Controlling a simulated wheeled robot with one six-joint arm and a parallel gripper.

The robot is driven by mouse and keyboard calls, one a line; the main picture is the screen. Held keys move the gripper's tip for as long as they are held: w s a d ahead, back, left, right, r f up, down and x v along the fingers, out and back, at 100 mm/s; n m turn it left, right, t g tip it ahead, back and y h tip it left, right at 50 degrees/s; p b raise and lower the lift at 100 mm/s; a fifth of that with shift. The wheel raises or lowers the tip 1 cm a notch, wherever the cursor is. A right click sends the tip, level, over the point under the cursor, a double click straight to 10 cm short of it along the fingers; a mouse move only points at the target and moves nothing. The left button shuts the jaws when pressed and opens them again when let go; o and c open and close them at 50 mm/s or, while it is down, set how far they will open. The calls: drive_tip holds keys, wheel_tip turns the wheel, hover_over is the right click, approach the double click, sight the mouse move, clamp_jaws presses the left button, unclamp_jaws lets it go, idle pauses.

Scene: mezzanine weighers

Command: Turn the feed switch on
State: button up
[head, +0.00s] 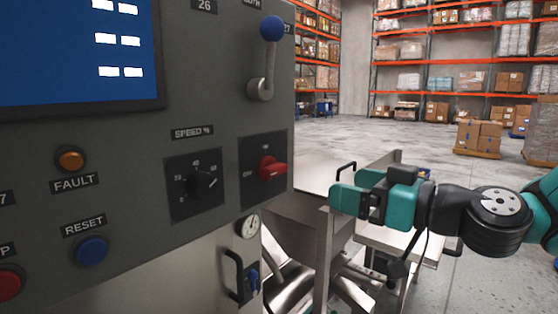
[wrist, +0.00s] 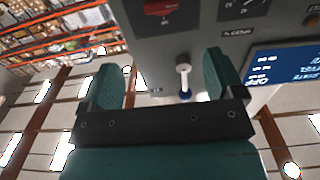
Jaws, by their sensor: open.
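A red rotary switch (head: 272,169) sits on a black plate at the right edge of the grey control panel (head: 225,100). Its handle points sideways, and its small plate lettering is too small to read. It also shows at the top of the wrist view (wrist: 163,7), partly cut off. I cannot read a feed label. A metal lever with a blue knob (head: 272,28) is mounted above it, knob up; in the wrist view the lever (wrist: 184,80) appears between my fingers, beyond them. My gripper (head: 350,192) is open and empty, right of the panel and apart from it.
A black speed dial (head: 196,184), an orange fault lamp (head: 70,159) and a blue reset button (head: 91,251) lie left of the red switch. Metal chutes and a frame (head: 320,260) stand below my gripper. Shelving (head: 450,60) is far behind open floor.

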sight(280, 171)
drive_tip(key=p+x, duration=0.8)
drive_tip(key=x, duration=0.6)
drive_tip(key=shift+w+a+r, duration=0.1)
drive_tip(key=shift+w+a, duration=0.05)
drive_tip(key=shift+a, duration=0.15)
drive_tip(key=shift+w+a+p, duration=0.25)
drive_tip(key=shift+p, duration=0.05)
drive_tip(key=shift+f, duration=0.2)
drive_tip(key=shift+c, duration=0.4)
drive_tip(key=c, duration=0.8)
drive_tip(key=shift+c, duration=0.2)
